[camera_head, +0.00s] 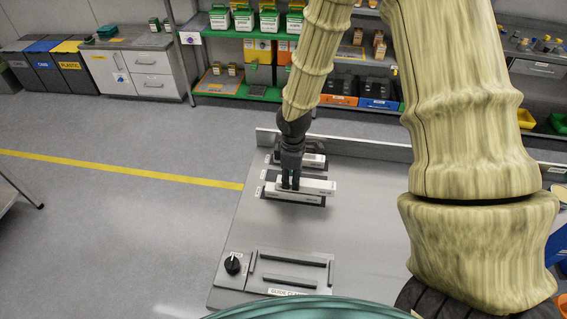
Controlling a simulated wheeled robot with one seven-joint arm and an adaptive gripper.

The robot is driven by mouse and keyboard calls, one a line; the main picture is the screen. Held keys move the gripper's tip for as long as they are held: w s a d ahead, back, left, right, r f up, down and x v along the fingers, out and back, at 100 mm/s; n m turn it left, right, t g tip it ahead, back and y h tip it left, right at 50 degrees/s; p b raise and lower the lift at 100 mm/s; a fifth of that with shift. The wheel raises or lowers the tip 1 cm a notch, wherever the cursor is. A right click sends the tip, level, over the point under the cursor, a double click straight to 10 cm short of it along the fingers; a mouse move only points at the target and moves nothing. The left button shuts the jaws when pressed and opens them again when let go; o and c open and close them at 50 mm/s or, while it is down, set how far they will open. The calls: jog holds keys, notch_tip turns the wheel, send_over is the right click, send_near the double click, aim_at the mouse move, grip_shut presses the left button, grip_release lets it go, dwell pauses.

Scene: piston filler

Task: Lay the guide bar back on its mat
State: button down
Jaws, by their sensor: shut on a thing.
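My gripper (290,186) points down at the left part of the table and is shut on a light bar, which I take as the guide bar (318,187). The bar lies crosswise between the fingers, and its right end sticks out to the right. Directly beneath or just in front of it is a dark mat (317,204) with a pale, labelled strip along it. I cannot tell whether the bar touches the mat or hangs just above it. The fingers hide part of the bar.
Behind the gripper, a second dark mat with a pale bar (313,160) lies near the table's raised back edge. The grey tabletop (375,215) right of the mats is clear.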

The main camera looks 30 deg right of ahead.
jog(key=w+p, duration=0.1)
jog(key=w, duration=0.1)
jog(key=w+d+p, duration=0.1)
jog(key=w, duration=0.2)
jog(key=w+p, duration=0.1)
jog(key=w, duration=0.2)
jog(key=shift+w+d+f, duration=0.2)
jog(key=shift+d+f, duration=0.05)
jog(key=shift+f, duration=0.15)
jog(key=shift+s+f+p, duration=0.15)
jog(key=shift+f+p, duration=0.9)
jog(key=shift+f, duration=0.65)
jog(key=shift+f, duration=0.15)
jog(key=c, duration=1.1)
grip_release()
jog(key=shift+r+b, duration=2.4)
jog(key=shift+r, duration=3.75)
